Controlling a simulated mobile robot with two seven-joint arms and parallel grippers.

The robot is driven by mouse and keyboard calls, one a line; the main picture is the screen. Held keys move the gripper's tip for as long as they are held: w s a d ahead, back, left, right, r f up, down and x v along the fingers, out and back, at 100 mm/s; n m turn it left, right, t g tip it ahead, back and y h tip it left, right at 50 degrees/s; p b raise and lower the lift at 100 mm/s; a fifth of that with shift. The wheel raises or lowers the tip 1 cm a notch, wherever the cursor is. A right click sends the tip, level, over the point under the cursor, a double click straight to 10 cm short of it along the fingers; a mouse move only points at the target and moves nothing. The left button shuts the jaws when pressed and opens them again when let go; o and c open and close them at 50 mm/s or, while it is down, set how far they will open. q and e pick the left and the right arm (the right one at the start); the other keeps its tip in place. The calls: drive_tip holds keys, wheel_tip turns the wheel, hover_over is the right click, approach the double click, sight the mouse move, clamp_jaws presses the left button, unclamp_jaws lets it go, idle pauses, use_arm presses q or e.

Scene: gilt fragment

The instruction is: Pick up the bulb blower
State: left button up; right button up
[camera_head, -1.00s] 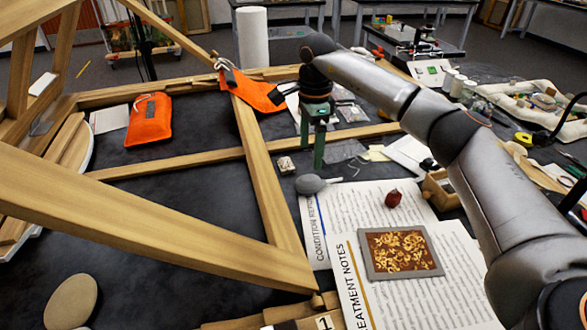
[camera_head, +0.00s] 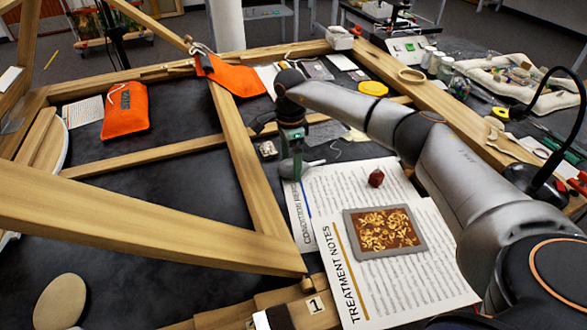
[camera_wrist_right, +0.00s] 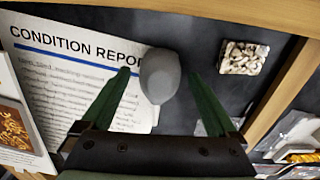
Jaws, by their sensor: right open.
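The bulb blower is a grey rounded bulb (camera_wrist_right: 160,77) lying at the edge of the condition report sheet, partly over the dark table. In the head view the blower (camera_head: 286,170) is partly hidden by my right gripper, and its thin nozzle shows to the right. My right gripper (camera_head: 294,172) points down at it. In the right wrist view the green fingers of my right gripper (camera_wrist_right: 159,74) are open, one on each side of the bulb, with visible gaps. Whether the fingertips are down at the bulb's height is unclear. My left gripper is out of view.
A small speckled block (camera_head: 267,149) lies close behind the blower. A dark red object (camera_head: 376,178) and a framed gilt fragment (camera_head: 385,232) rest on the papers. Wooden frame bars (camera_head: 247,167) stand to the left. An orange pouch (camera_head: 125,111) lies farther left.

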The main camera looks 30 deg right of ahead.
drive_tip(key=shift+f, duration=0.55)
drive_tip(key=c, duration=1.3)
drive_tip(key=shift+c, duration=0.4)
drive_tip(key=shift+r, duration=0.15)
